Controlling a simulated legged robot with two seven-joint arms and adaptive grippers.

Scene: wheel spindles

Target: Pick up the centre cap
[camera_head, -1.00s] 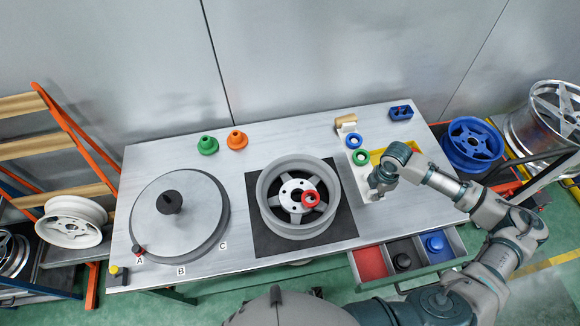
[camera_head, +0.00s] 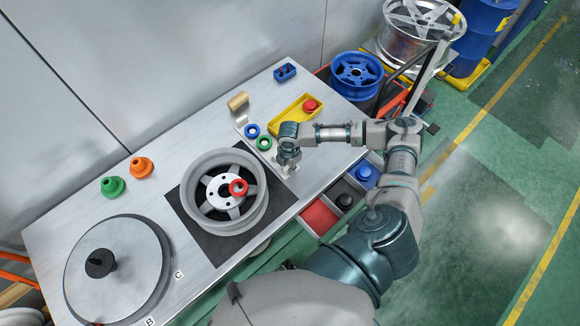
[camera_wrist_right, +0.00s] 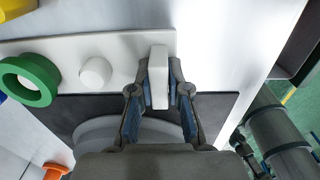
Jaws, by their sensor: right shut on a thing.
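My right gripper (camera_head: 287,168) is at the near end of the white rack (camera_wrist_right: 120,47), beside the wheel. In the right wrist view its fingers (camera_wrist_right: 159,92) are shut on a pale, flat-sided piece (camera_wrist_right: 158,75), which I take to be the centre cap. The piece shows narrow side on, in front of the rack's end; I cannot tell whether it still touches the rack. In the head view the gripper hides it. My left gripper is not in view.
A green ring (camera_head: 264,143) and a blue ring (camera_head: 252,131) sit on the rack. A yellow tray (camera_head: 284,128) with a red knob (camera_head: 310,105) stands behind my wrist. An open drawer (camera_head: 318,218) juts from the table front. A round grey plate (camera_head: 130,255) lies left.

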